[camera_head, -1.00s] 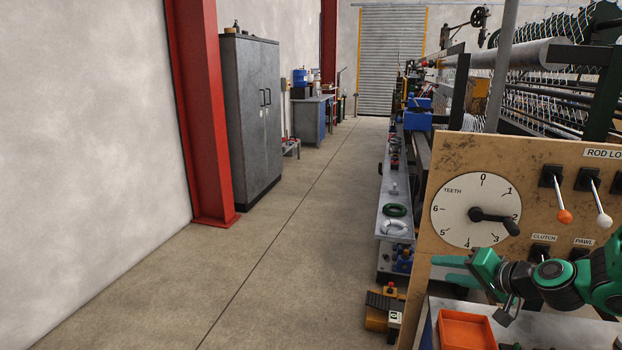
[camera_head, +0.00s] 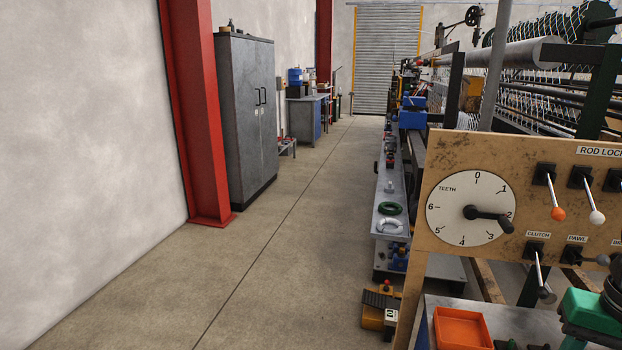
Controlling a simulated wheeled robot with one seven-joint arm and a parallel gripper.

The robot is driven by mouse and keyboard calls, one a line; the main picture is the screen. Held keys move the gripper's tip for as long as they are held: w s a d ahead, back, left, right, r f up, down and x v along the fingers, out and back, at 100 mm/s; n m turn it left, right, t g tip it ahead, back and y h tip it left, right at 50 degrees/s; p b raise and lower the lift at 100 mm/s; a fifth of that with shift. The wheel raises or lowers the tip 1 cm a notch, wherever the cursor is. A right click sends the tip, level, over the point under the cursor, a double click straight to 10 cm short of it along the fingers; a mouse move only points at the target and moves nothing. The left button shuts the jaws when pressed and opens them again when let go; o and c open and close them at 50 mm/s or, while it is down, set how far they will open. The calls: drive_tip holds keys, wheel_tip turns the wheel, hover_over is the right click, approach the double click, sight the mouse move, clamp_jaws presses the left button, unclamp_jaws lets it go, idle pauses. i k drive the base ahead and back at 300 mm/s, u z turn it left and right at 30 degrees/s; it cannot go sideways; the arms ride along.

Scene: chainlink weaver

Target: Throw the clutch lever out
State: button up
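The clutch lever (camera_head: 539,270) hangs from a black mount under the CLUTCH label (camera_head: 538,234) on the wooden control board (camera_head: 445,158). Its thin shaft points down, leaning slightly right, with a dark knob at the end.
The TEETH dial (camera_head: 450,205) has its black pointer near 2. Orange-knobbed (camera_head: 555,195) and white-knobbed (camera_head: 592,200) levers hang above; the PAWL lever (camera_head: 575,255) is close at the right. An orange tray (camera_head: 462,328) lies below. Open floor (camera_head: 270,290) is at the left.

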sight(542, 293)
drive_tip(key=z, duration=2.05)
drive_tip(key=k, duration=1.05)
drive_tip(key=u, duration=0.4)
drive_tip(key=i, duration=0.5)
